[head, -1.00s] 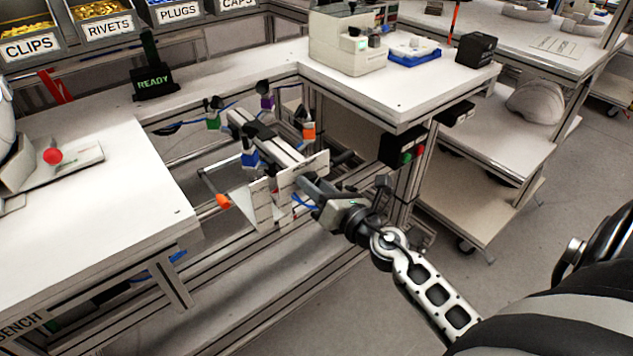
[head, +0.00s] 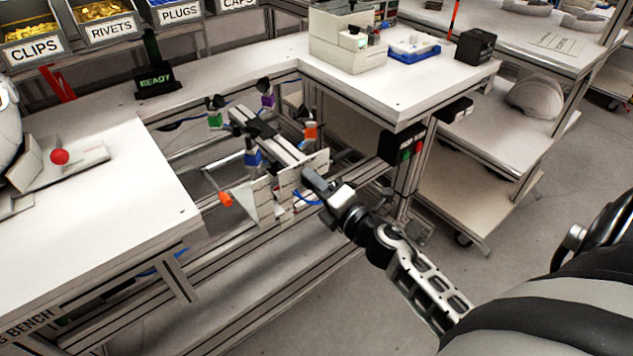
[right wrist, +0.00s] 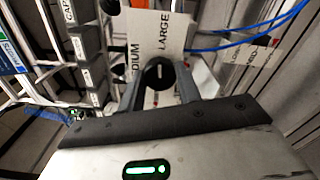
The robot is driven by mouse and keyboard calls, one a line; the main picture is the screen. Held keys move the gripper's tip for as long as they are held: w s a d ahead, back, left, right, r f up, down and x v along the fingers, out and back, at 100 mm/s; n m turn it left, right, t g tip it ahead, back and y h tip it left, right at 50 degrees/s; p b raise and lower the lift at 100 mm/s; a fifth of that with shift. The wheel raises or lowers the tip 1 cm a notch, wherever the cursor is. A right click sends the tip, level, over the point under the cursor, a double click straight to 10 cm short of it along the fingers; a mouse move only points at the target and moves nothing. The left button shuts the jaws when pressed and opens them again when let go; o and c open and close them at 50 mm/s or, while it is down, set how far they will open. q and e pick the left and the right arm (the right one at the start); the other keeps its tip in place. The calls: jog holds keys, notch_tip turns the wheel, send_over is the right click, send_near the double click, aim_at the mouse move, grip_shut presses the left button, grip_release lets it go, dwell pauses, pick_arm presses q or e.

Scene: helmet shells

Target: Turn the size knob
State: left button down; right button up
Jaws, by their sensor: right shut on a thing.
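The size knob (right wrist: 158,74) is a round black knob with a white pointer line, seen in the right wrist view. It sits on a white plate (right wrist: 175,28) marked "LARGE" and a partly hidden word ending in "DIUM". My right gripper (right wrist: 158,88) is shut on the knob, one finger on each side. In the head view my right gripper (head: 312,184) reaches the right side of the white plate fixture (head: 288,190), and the knob is hidden there. My left gripper is not in view.
The fixture has coloured clamps and blue cables around it, between the left bench (head: 120,195) and back bench (head: 385,85). A black "READY" sign (head: 155,80) stands behind. A box with red and green buttons (head: 403,148) hangs close to my right arm.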

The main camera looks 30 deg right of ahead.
dwell(0.5)
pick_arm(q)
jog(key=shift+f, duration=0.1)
pick_arm(e)
jog(key=o, duration=1)
jog(key=shift+c, duration=0.2)
pick_arm(q)
jog(key=b, duration=0.1)
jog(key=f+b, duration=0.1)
jog(key=b, duration=0.1)
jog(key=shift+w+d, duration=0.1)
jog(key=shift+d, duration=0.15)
pick_arm(e)
jog(key=s+d, duration=0.1)
jog(key=s, duration=1.5)
jog(key=shift+d, duration=0.15)
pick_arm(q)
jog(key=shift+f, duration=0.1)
